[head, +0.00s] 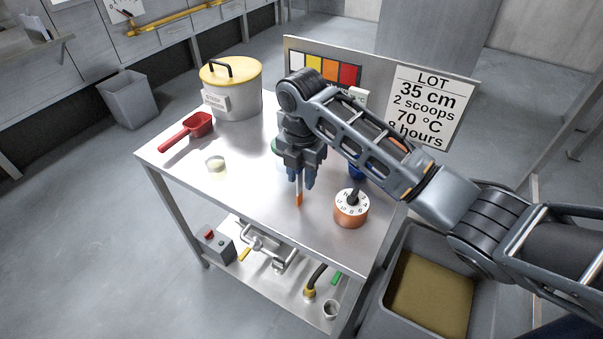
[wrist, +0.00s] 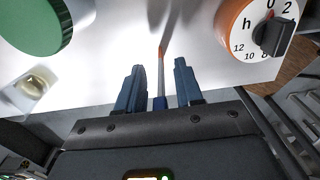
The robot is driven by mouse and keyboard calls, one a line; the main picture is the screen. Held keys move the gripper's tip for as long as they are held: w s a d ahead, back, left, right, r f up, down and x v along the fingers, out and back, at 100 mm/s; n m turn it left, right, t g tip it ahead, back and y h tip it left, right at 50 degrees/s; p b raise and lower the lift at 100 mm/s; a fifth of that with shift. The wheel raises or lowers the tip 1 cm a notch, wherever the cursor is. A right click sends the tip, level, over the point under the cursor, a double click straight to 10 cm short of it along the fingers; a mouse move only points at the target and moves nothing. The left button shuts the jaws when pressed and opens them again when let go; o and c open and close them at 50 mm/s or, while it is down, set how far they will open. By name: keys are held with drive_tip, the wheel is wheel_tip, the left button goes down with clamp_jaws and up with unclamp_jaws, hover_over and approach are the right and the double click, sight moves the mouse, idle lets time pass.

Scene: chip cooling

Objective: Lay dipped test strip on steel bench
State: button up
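The test strip (head: 298,187) is a thin stick with an orange lower end, pointing down over the front part of the steel bench (head: 262,208). In the wrist view the strip (wrist: 162,62) runs between the fingers and out past their tips, with a blue part near the finger roots. My gripper (head: 302,182) points down; in the wrist view its dark blue fingers (wrist: 160,66) stand apart, with a gap on either side of the strip. I cannot tell whether the strip's orange end touches the bench.
An orange dial timer (head: 348,212) stands close right of the strip. A green round item (wrist: 32,20) is partly hidden behind my gripper in the head view. A small dish (head: 215,163), red scoop (head: 195,127) and yellow-lidded pot (head: 232,98) stand left. The front-left bench is clear.

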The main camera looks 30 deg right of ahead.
wheel_tip(320, 180, up, 12)
drive_tip(key=shift+r+p, duration=0.2)
drive_tip(key=shift+p, duration=0.3)
drive_tip(key=shift+a, duration=0.1)
